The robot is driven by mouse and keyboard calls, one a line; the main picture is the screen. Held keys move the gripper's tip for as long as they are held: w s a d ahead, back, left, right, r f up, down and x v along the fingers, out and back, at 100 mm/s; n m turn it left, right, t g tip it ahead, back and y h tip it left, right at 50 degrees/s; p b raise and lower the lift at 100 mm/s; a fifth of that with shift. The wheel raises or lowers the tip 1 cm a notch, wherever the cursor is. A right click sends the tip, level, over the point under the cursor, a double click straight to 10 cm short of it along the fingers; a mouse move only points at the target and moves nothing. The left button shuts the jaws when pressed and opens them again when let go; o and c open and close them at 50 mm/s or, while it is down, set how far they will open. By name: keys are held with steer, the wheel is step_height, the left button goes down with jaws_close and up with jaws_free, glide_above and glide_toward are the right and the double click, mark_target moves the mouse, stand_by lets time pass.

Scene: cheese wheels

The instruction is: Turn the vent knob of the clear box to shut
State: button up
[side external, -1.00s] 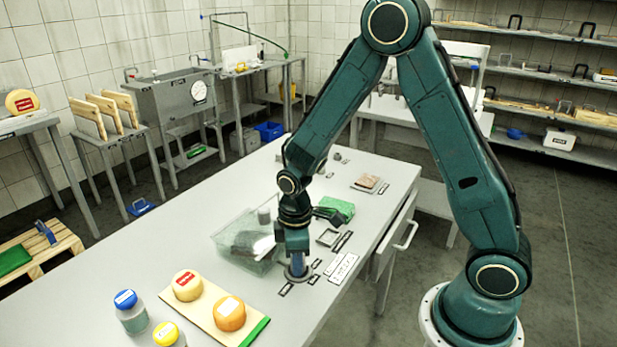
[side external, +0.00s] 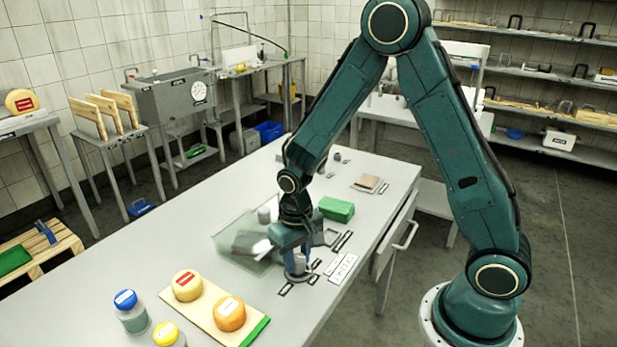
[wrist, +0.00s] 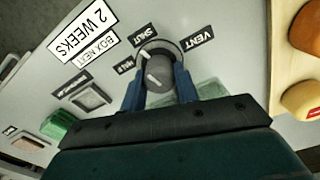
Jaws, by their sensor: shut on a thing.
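The vent knob (wrist: 158,71) is a grey round knob on a dark round base, with a small pale mark on its top. Printed labels around it read SHUT (wrist: 144,33), VENT (wrist: 195,40) and apparently HALF (wrist: 124,66). I cannot tell for sure which label the mark points to. My gripper (wrist: 159,84) is shut on the knob, one blue finger on each side. In the side view my gripper (side external: 297,262) points down at the table. The clear box (side external: 238,252) stands left of it, partly hidden by my wrist.
A board (side external: 208,312) with two cheese wheels and two capped jars (side external: 131,312) lie at the near side. A green block (side external: 337,209), a square frame and label cards (side external: 343,268) lie behind and right of the knob. The left tabletop is clear.

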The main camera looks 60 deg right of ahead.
mark_target(298, 256)
steer(key=shift+m, duration=1.7)
steer(key=o, duration=1)
steer(key=shift+c, duration=0.2)
steer(key=shift+r, duration=0.1)
step_height(298, 256, up, 14)
